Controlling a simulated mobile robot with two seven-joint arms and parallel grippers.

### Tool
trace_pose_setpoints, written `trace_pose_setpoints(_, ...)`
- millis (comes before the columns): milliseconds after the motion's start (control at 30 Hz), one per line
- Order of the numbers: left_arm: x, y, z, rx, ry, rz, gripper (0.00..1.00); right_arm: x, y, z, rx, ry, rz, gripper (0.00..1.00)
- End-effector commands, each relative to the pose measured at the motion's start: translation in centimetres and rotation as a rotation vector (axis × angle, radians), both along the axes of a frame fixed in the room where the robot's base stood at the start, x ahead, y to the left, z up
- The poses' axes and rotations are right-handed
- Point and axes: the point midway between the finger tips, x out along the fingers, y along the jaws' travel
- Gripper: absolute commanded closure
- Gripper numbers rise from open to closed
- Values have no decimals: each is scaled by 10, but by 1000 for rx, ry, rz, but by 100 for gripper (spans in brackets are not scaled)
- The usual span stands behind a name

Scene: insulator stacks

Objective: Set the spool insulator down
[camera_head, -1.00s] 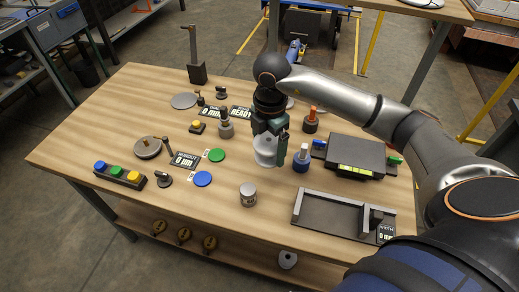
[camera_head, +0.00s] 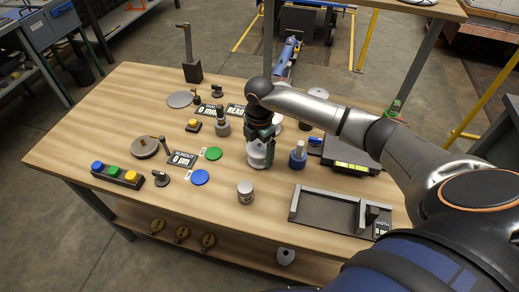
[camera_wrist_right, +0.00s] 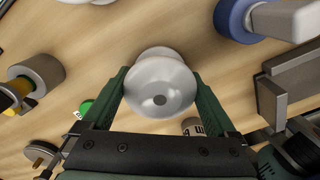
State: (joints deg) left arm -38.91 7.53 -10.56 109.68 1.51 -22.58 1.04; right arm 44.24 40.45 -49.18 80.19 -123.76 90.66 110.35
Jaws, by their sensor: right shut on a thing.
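The white spool insulator (camera_head: 257,154) is upright between the fingers of my right gripper (camera_head: 262,138). My left gripper is in neither view.
A blue-based post (camera_head: 298,156) stands close right of the spool. A green disc (camera_head: 213,153) and a blue disc (camera_head: 200,177) lie to the left. A small grey-white cylinder (camera_head: 245,191) stands in front, and a grey tray (camera_head: 297,203) lies front right. The left table is partly free.

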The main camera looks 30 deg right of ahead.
Motion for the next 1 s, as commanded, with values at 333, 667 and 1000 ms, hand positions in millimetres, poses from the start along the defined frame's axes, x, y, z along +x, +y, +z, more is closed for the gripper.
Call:
trace_pose_setpoints(333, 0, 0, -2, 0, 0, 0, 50, 0, 0, -3, 0, 0, 0, 0)
trace_pose_setpoints(667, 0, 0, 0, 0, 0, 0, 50, 1, 0, 8, 1, -4, 0, 0)
trace_pose_setpoints(1000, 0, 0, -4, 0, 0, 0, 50, 1, -1, 78, 0, -7, -1, 0)
